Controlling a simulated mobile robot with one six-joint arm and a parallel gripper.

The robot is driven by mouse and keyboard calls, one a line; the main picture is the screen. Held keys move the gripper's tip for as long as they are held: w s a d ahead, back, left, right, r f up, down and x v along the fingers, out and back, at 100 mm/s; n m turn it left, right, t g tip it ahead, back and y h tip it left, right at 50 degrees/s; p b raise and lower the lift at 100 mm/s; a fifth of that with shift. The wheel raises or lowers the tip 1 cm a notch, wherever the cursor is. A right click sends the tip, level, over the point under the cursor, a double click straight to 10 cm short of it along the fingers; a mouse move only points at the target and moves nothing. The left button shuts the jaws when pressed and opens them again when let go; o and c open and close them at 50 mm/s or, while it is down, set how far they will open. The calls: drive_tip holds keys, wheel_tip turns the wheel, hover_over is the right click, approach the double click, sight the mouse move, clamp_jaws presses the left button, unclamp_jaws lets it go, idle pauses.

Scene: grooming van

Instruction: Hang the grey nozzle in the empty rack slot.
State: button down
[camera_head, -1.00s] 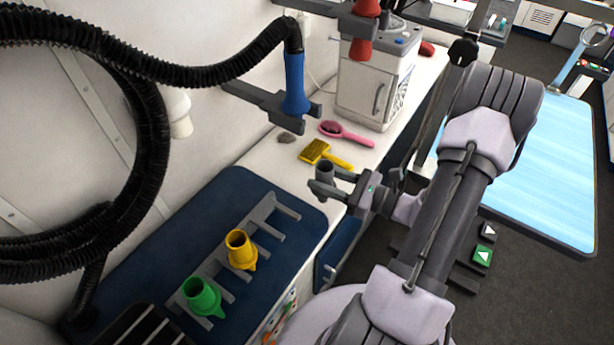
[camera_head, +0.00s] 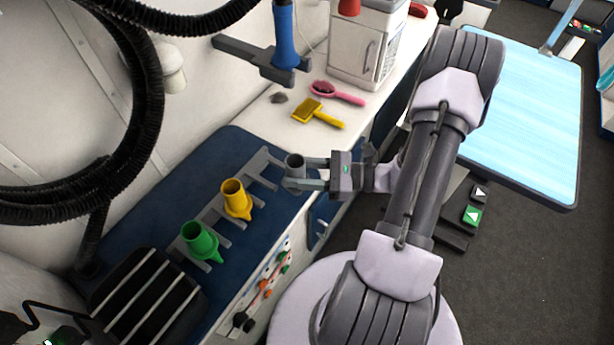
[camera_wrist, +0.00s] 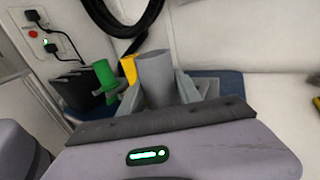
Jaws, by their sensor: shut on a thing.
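The grey nozzle (camera_head: 294,166) is held upright in my gripper (camera_head: 300,172), which is shut on it. It also shows in the wrist view (camera_wrist: 158,80), standing up between my fingers. The grey rack (camera_head: 212,226) lies over the blue mat and has several slots. The green nozzle (camera_head: 200,242) and the yellow nozzle (camera_head: 236,198) hang in it. The far end of the rack, beyond the yellow nozzle, has no nozzle in it. My gripper is just right of that far end. I cannot tell whether the grey nozzle touches the rack.
A blue dryer hose end (camera_head: 286,40) hangs in a wall bracket above the counter. A yellow brush (camera_head: 312,112) and a pink brush (camera_head: 336,92) lie on the counter behind. A black slatted panel (camera_head: 145,300) is at the near left. The blue mat (camera_head: 180,180) is bare left of the rack.

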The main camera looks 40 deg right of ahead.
drive_tip(key=shift+w+a+f+b, duration=0.1)
drive_tip(key=shift+w+a, duration=0.35)
drive_tip(key=shift+w, duration=0.85)
drive_tip(key=shift+w+a+r+b, duration=0.15)
drive_tip(key=shift+w+a, duration=0.35)
drive_tip(key=shift+w, duration=0.8)
drive_tip(key=shift+w+a+f+b, duration=0.15)
drive_tip(key=shift+w+a, duration=0.3)
drive_tip(key=shift+w, duration=0.85)
drive_tip(key=shift+f+b, duration=0.5)
drive_tip(key=shift+f, duration=0.2)
drive_tip(key=c, duration=0.7)
unclamp_jaws()
drive_tip(key=shift+c, duration=0.2)
drive_tip(key=shift+o, duration=0.3)
drive_tip(key=o, duration=0.6)
drive_tip(key=shift+c, duration=0.2)
